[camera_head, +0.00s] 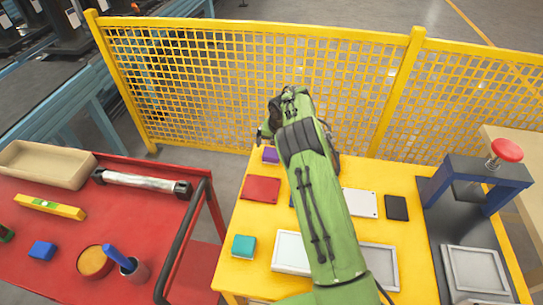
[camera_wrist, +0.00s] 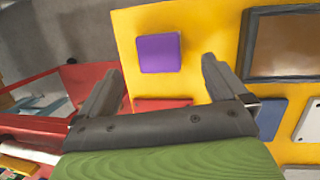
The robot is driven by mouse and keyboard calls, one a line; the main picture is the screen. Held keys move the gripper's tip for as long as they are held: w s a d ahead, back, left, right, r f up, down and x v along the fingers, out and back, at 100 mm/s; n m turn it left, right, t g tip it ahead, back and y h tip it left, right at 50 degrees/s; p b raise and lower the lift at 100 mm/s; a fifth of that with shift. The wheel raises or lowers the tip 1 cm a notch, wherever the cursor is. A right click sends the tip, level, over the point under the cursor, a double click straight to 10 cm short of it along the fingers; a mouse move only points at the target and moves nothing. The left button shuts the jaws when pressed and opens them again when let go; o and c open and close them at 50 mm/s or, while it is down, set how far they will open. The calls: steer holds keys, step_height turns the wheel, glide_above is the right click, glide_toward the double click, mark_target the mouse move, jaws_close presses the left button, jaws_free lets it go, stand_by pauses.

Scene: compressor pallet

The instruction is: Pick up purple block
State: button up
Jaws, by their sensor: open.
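The purple block (camera_head: 270,155) lies on the yellow table (camera_head: 222,272) near its far left corner, in the head view. In the wrist view the purple block (camera_wrist: 158,53) lies flat on the yellow surface, ahead of the gap between the fingers. My gripper (camera_wrist: 157,80) is open and empty, with one finger to each side of the block's line. The block is apart from both fingers. In the head view my green arm reaches over the table and hides the fingertips.
A red plate (camera_head: 261,189), a teal block (camera_head: 243,246) and a white plate (camera_head: 360,203) lie on the table. A yellow mesh fence (camera_head: 200,85) stands behind it. A red cart (camera_head: 60,270) with tools stands left. A press with a red button (camera_head: 507,150) stands right.

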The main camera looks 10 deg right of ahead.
mark_target(272, 153)
steer(key=x, duration=0.6)
steer(key=shift+s+a, duration=0.1)
steer(key=shift+r, duration=0.1)
steer(key=c, duration=1.2)
steer(key=shift+r, duration=0.1)
step_height(272, 153, up, 10)
steer(key=shift+f+p, duration=0.1)
steer(key=shift+p, duration=0.4)
steer(key=shift+c, duration=0.6)
steer(key=o, duration=0.5)
steer(key=shift+c, duration=1.2)
